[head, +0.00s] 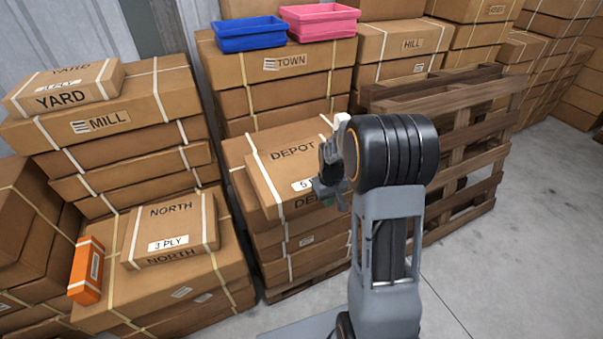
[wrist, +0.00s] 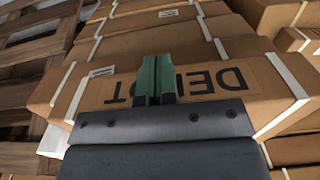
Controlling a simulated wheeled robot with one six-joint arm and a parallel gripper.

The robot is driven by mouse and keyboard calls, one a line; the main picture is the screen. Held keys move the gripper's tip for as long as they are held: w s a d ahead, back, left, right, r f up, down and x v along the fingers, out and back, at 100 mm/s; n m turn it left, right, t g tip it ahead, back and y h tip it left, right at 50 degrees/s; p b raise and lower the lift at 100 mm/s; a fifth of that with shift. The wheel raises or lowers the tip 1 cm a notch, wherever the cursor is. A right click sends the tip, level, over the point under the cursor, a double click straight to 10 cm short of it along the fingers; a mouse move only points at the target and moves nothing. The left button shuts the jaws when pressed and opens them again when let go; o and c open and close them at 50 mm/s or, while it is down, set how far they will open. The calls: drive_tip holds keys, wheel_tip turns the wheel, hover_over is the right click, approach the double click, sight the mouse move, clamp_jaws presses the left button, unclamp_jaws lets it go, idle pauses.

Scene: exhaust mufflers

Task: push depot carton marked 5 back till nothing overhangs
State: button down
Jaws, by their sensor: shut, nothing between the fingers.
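The depot carton marked 5 (head: 285,168) lies on top of a stack of brown cartons, with "DEPOT" on its top and front. My arm hides its right part. Bare top of the carton beneath (head: 236,150) shows along its left side, and its near edge appears to jut past that carton's front. My gripper (head: 328,198) is shut and empty at the carton's front. In the wrist view its green fingertips (wrist: 155,68) overlap the upside-down "DEPOT" lettering on the front face (wrist: 215,82). I cannot tell whether they touch it.
The stack stands on a wooden pallet (head: 290,287). Left are the NORTH carton (head: 172,228), an orange box (head: 87,270) and the MILL stack (head: 105,118). Behind, the TOWN stack (head: 285,72) bears blue (head: 250,38) and pink (head: 320,22) bins.

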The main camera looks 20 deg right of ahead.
sight(308, 170)
drive_tip(key=shift+w+a+p, duration=0.35)
drive_tip(key=shift+w+a, duration=0.1)
drive_tip(key=shift+w, duration=2.4)
drive_tip(key=shift+w+a+p, duration=0.4)
drive_tip(key=shift+w+a, duration=0.05)
drive_tip(key=shift+w, duration=2.45)
drive_tip(key=shift+w+a+p, duration=0.35)
drive_tip(key=shift+w+a, duration=0.1)
drive_tip(key=shift+w, duration=2.4)
drive_tip(key=shift+s+d+r, duration=0.1)
drive_tip(key=shift+s+r, duration=0.25)
drive_tip(key=shift+s, duration=0.3)
drive_tip(key=shift+s+d+r, duration=0.1)
drive_tip(key=shift+s+r, duration=0.25)
drive_tip(key=shift+s, duration=0.35)
drive_tip(key=shift+s+d+r, duration=0.1)
drive_tip(key=shift+s+r, duration=0.25)
drive_tip(key=shift+s, duration=0.3)
drive_tip(key=shift+r+p, duration=2.6)
drive_tip(key=shift+r, duration=1.4)
